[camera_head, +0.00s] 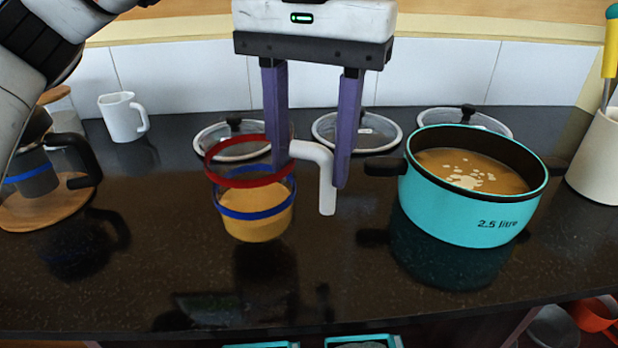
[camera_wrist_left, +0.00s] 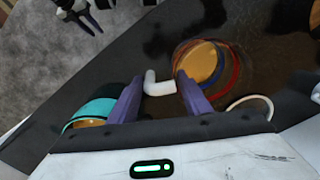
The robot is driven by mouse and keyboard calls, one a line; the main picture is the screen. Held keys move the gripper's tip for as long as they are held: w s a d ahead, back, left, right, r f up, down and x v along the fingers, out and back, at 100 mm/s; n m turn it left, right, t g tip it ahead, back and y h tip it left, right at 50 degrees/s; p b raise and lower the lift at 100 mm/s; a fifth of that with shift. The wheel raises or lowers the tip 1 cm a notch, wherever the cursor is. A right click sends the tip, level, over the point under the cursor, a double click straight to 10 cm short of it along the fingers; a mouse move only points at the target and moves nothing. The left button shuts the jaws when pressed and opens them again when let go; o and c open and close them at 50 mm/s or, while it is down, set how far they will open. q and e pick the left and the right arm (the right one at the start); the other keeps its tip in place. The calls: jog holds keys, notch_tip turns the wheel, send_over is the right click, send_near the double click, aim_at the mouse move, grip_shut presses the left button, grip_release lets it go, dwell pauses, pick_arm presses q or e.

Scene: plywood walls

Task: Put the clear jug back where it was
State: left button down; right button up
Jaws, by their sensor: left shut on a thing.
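The clear jug (camera_head: 257,222) has a red rim, a blue band, a white handle (camera_head: 326,180) and orange-yellow contents. It is upright over the dark counter, left of the turquoise pot; I cannot tell whether its base touches. My left gripper (camera_head: 312,172), with purple fingers, points down and is shut on the white handle. In the left wrist view the handle (camera_wrist_left: 159,87) lies between the fingers and the jug (camera_wrist_left: 205,62) is beside them. What looks like my right gripper (camera_wrist_left: 82,18) is small at the top left of that view, its opening unclear.
The turquoise pot (camera_head: 462,215) of brown liquid stands close right. Glass lids (camera_head: 357,133) lie behind. A white mug (camera_head: 122,118) stands back left.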

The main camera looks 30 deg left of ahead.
pick_arm(q)
notch_tip(320, 180, down, 3)
jog(key=shift+r, duration=0.1)
jog(key=c, duration=0.9)
grip_release()
jog(key=shift+c, duration=0.2)
notch_tip(320, 180, up, 11)
jog(key=p, duration=0.3)
jog(key=shift+d+r+p, duration=0.1)
jog(key=shift+r+p, duration=0.05)
jog(key=shift+p, duration=0.25)
jog(key=shift+w+r, duration=0.1)
jog(key=shift+r, duration=0.25)
